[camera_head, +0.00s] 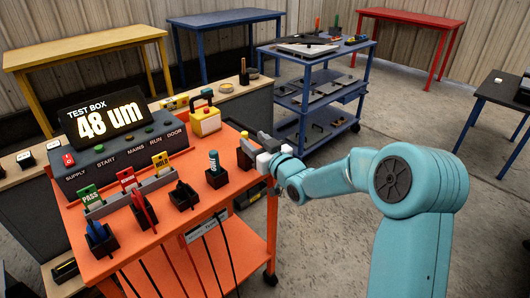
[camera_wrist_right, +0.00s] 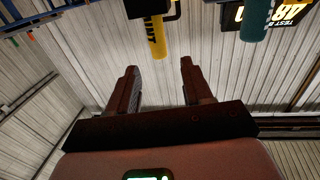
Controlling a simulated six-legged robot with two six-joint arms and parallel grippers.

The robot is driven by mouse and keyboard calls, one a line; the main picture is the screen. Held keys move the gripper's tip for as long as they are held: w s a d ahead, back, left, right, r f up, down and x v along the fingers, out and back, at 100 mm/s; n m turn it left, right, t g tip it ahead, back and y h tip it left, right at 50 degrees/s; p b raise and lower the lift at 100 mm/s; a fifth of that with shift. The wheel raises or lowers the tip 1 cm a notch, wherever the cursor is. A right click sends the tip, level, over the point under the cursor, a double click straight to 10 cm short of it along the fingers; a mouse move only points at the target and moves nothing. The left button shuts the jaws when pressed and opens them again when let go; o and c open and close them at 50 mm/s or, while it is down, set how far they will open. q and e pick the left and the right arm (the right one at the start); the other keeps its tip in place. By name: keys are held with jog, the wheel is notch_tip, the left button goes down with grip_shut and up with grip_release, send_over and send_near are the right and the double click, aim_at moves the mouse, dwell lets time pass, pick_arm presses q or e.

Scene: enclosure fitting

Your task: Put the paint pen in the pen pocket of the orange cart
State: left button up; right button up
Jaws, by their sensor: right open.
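The paint pen (camera_wrist_right: 157,38) is a yellow cylinder with dark letters ending in "INT". In the right wrist view it stands beyond my fingertips beside black holder parts (camera_wrist_right: 174,10); how deep it sits is cut off by the frame edge. In the head view it is mostly hidden near my right gripper (camera_head: 249,148). My right gripper (camera_wrist_right: 159,68) is open, with nothing between its fingers and the pen's end just ahead of them. The orange cart (camera_head: 178,238) carries a row of black pockets along its front edge. My left gripper is out of view.
Other pockets hold coloured tools, including red (camera_head: 143,208) and blue (camera_head: 98,232). The test box (camera_head: 105,118) stands behind. A blue cart (camera_head: 330,98) is beyond my right arm.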

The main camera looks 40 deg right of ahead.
jog(key=s, duration=0.6)
jog(key=a+f+g, duration=0.1)
jog(key=a+f, duration=0.1)
jog(key=f, duration=0.2)
jog(key=a+f+g, duration=0.1)
jog(key=a+f, duration=0.1)
jog(key=f, duration=0.2)
jog(key=a+f+m+g+y, duration=0.1)
jog(key=a+f, duration=0.1)
jog(key=f, duration=0.2)
jog(key=shift+a+b, duration=0.15)
jog(key=shift+b, duration=0.15)
jog(key=s+a+f+g+y, duration=0.1)
jog(key=s+a+f+g, duration=0.2)
jog(key=f, duration=0.4)
jog(key=s+a+f+g+y, duration=0.1)
jog(key=s+a+f+g, duration=0.1)
jog(key=a+f, duration=0.45)
jog(key=s+a+f+g+y, duration=0.1)
jog(key=s+a+f+g, duration=0.3)
jog(key=s, duration=0.6)
jog(key=s+a+f+g+y, duration=0.1)
jog(key=s+a+f+g, duration=0.4)
jog(key=s+a+f, duration=0.3)
jog(key=shift+s+f+g, duration=0.3)
jog(key=shift+s+f, duration=0.55)
jog(key=shift+s, duration=0.35)
jog(key=shift+a+r, duration=0.1)
jog(key=shift+r, duration=0.05)
